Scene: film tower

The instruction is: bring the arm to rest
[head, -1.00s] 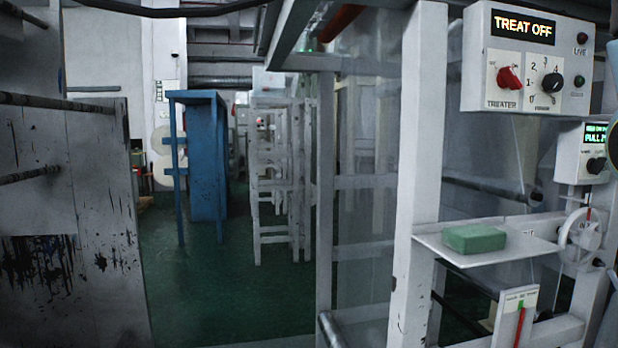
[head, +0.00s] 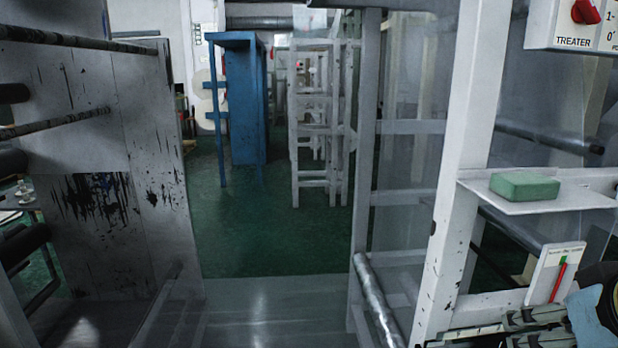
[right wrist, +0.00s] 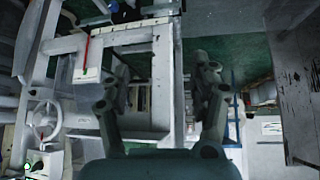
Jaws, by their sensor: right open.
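My right gripper (head: 490,330) shows at the bottom right of the head view, its fingers pointing left, low beside the white frame. In the right wrist view my right gripper (right wrist: 160,82) has its two fingers spread wide, with nothing between them. The white frame and a gauge plate with a red pointer (right wrist: 88,58) lie beyond the fingers there. The gauge plate (head: 553,274) also shows just above my right arm in the head view. My left gripper is not in view.
A green block (head: 524,186) lies on a white shelf (head: 480,190) fixed to a white post (head: 468,160). The treater panel (head: 572,30) is cut off at top right. A scratched grey panel (head: 120,200) stands left. Green floor (head: 275,235) lies open between.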

